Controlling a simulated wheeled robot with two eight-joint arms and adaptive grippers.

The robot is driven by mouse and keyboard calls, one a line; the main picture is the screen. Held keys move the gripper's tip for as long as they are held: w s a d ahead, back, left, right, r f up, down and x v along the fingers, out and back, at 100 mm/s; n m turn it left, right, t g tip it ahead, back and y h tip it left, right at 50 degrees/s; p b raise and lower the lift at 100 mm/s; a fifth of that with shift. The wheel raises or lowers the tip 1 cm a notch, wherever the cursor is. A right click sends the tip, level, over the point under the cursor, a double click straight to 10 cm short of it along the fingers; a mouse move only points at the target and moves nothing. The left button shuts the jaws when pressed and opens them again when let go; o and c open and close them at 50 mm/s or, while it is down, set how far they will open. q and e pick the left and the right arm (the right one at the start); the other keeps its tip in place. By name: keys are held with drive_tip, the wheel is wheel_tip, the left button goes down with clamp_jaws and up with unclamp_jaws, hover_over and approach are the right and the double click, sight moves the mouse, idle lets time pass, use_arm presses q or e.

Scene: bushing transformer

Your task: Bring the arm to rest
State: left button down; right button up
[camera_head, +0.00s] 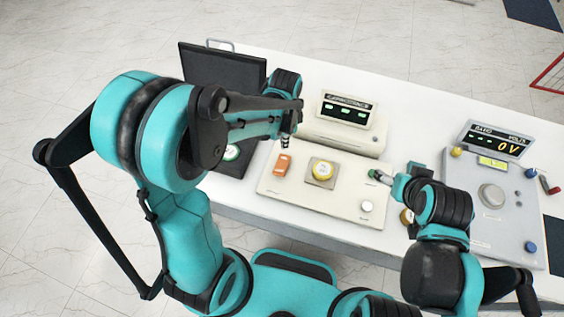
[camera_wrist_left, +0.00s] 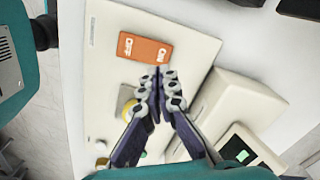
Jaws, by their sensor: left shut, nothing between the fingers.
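My left arm comes in from the left in the head view. Its gripper (camera_head: 285,142) points down above the back left part of a cream control panel (camera_head: 297,200), just behind an orange switch (camera_head: 283,165). In the left wrist view the fingers (camera_wrist_left: 160,82) are shut with nothing between them. The orange ON/OFF switch (camera_wrist_left: 145,50) lies just beyond their tips; I cannot tell whether they touch it. My right gripper (camera_head: 381,177) is over the right part of the panel, small and partly hidden by its own arm, so its jaw state is unclear.
The panel also bears a yellow button (camera_head: 322,171) and a white knob (camera_head: 367,207). A display box (camera_head: 340,130) stands behind it, and a black case (camera_head: 222,72) at the left. A grey voltage unit (camera_head: 502,215) reading 0 V stands at the right.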

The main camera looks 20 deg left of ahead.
idle(0.5)
use_arm(q)
drive_tip(key=s+a+n+t+b, duration=0.4)
drive_tip(key=s+n+t+b, duration=0.3)
drive_tip(key=s+n+b, duration=0.3)
drive_tip(key=shift+s+a+r+n+b, duration=0.15)
drive_tip(key=shift+a+r+n+b, duration=0.2)
drive_tip(key=shift+n+b, duration=0.85)
idle(1.0)
